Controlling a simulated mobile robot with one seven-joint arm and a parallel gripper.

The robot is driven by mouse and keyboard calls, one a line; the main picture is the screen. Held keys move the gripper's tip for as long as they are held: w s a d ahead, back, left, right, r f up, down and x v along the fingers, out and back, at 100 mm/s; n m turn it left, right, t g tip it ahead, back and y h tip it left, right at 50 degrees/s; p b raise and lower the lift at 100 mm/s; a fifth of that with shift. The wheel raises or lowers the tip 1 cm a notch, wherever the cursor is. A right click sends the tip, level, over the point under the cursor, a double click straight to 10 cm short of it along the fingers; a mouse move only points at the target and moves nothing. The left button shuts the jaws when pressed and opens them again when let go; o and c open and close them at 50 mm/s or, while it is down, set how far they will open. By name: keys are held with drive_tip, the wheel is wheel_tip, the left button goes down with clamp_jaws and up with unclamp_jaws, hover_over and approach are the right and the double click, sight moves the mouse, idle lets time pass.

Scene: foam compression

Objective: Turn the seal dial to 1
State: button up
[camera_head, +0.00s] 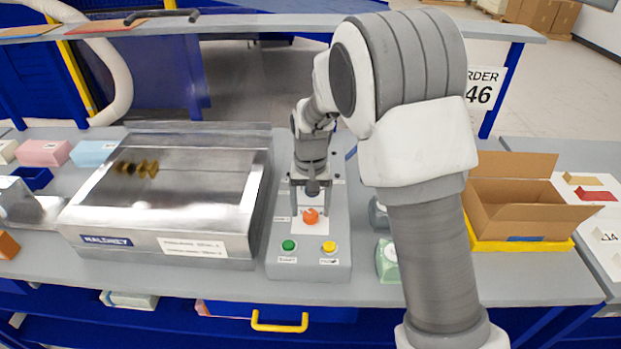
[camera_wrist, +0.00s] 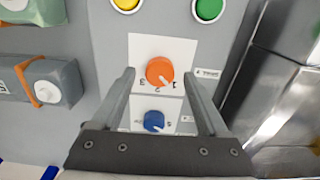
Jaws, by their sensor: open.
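An orange dial (camera_head: 310,216) sits on the grey control panel (camera_head: 342,240). In the wrist view the orange dial (camera_wrist: 159,71) is on a white plate with small digits along its lower edge. Its pale pointer mark seems to aim at the lower right, near the 1. A blue dial (camera_wrist: 154,121) sits below it in that view. The labels beside both dials are too small to read, so I cannot tell which one is the seal dial. My gripper (camera_head: 311,204) is over the panel, pointing down. In the wrist view my gripper (camera_wrist: 158,75) is open, its fingers on either side of the orange dial.
A green button (camera_head: 289,245) and a yellow button (camera_head: 329,247) are at the panel's front. A steel machine (camera_head: 85,215) stands close on the left. Small green-grey items (camera_head: 387,262) lie on the right, before an open cardboard box (camera_head: 520,215).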

sight(310, 214)
wheel_tip(310, 214, up, 16)
drive_tip(key=shift+r, duration=0.15)
idle(0.3)
